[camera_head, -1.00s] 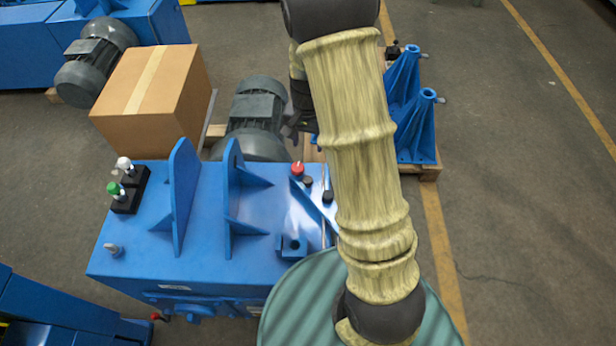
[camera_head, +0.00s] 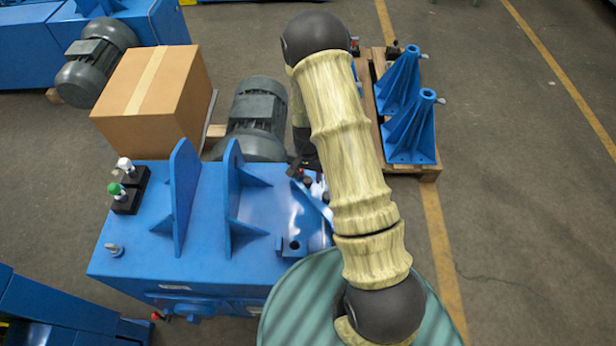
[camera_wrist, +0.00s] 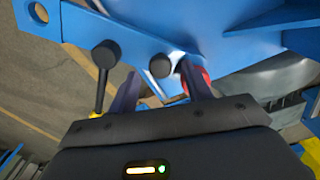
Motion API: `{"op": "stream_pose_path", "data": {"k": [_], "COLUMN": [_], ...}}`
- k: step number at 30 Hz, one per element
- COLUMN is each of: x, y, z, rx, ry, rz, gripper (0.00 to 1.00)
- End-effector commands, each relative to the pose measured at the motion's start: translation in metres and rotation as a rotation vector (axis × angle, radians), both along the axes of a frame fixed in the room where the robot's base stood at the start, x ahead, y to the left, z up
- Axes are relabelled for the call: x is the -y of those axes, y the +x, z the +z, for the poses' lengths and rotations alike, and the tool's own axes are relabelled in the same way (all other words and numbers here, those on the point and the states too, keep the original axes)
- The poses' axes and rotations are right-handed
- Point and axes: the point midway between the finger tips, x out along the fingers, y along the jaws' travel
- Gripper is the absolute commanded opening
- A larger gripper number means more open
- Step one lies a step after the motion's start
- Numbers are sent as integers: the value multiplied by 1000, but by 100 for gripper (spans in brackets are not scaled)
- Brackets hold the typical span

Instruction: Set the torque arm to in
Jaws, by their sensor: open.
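The blue machine (camera_head: 205,260) carries a slanted blue bar (camera_head: 312,205) near its right edge, beside my arm. The wrist view shows a blue bar (camera_wrist: 75,25) with a round hole at its left end, likely the torque arm. A black ball-ended lever (camera_wrist: 105,58) stands at the left, by the bar. A black knob (camera_wrist: 160,66) appears between the fingertips of my gripper (camera_wrist: 160,76), which is open; I cannot tell whether it touches them. A red knob (camera_wrist: 206,78) is partly hidden behind the right finger.
Two upright blue plates (camera_head: 183,200) stand on the machine. A grey motor (camera_head: 254,118) and a cardboard box (camera_head: 155,95) are behind it. Blue brackets (camera_head: 408,130) sit on a pallet at the right. A black switch box (camera_head: 130,190) is at the left.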

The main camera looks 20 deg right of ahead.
Motion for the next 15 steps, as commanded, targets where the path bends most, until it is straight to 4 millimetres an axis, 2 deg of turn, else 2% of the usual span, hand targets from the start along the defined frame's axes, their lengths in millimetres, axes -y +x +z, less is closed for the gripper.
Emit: {"op": "stream_pose_path", "data": {"k": [6,15], "x": [0,0], "y": [0,0], "z": [-20,-22], "rx": [-1,1], "ry": [1,0], "rz": [0,0], "gripper": [49,49]}}
